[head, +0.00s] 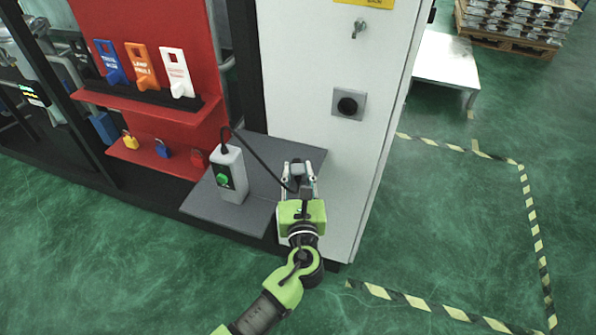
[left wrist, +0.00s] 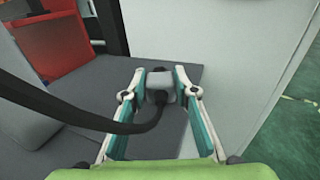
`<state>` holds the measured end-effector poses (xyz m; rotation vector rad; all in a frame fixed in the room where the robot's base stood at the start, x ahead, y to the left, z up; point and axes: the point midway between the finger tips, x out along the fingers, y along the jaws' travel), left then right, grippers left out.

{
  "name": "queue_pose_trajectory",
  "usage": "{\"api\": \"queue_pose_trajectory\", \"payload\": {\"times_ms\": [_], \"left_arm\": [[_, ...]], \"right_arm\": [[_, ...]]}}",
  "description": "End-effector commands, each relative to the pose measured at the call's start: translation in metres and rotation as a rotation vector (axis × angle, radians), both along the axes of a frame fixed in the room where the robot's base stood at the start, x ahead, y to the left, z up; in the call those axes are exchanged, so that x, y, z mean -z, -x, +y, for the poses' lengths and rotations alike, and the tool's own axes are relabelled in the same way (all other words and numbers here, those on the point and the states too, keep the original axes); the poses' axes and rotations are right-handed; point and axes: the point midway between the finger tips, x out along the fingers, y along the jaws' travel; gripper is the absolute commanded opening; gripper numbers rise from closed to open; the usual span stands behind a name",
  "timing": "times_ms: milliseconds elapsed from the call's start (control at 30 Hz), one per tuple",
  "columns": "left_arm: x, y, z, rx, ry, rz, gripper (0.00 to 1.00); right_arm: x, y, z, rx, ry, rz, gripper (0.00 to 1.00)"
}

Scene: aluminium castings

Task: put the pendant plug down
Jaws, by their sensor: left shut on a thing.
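The pendant plug (left wrist: 160,86) is a small grey block with a dark end, joined to a black cable (left wrist: 75,115). My left gripper (head: 298,168) is shut on it, with a finger on each side, over the right part of the grey shelf (head: 308,157). I cannot tell whether the plug touches the shelf. The cable runs to the grey pendant box (head: 231,176) with a green button, standing upright on the shelf to the left. My right gripper is not in view.
A white cabinet (head: 330,60) with a dark round socket (head: 347,105) rises beside the shelf. A red board (head: 140,50) holds blue, orange and white tags, with padlocks below. A pallet of castings (head: 515,22) stands far right. Green floor with striped tape is clear at right.

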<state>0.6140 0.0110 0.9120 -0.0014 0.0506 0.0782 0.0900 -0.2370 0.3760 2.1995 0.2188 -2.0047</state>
Motion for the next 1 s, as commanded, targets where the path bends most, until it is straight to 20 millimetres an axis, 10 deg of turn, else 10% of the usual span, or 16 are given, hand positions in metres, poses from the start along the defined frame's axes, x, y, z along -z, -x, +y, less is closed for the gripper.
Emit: {"api": "queue_pose_trajectory", "payload": {"times_ms": [33, 67, 100, 600, 1000], "left_arm": [[0.002, 0.0, 0.0, 0.0, -0.001, -0.001, 0.0], [0.001, 0.0, 0.0, 0.0, -0.001, 0.0, 0.35], [0.001, 0.0, 0.0, 0.0, 0.0, 0.0, 0.44], [-0.017, 0.0, 0.0, 0.0, 0.001, 0.0, 0.44], [-0.013, 0.088, -0.007, 0.002, 0.0, 0.002, 0.44]], "right_arm": [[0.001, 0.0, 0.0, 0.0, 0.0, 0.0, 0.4], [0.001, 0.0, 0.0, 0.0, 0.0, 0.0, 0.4], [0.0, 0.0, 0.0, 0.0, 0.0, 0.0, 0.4], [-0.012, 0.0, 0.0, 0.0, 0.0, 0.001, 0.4], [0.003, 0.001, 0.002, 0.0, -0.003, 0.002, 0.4]]}}
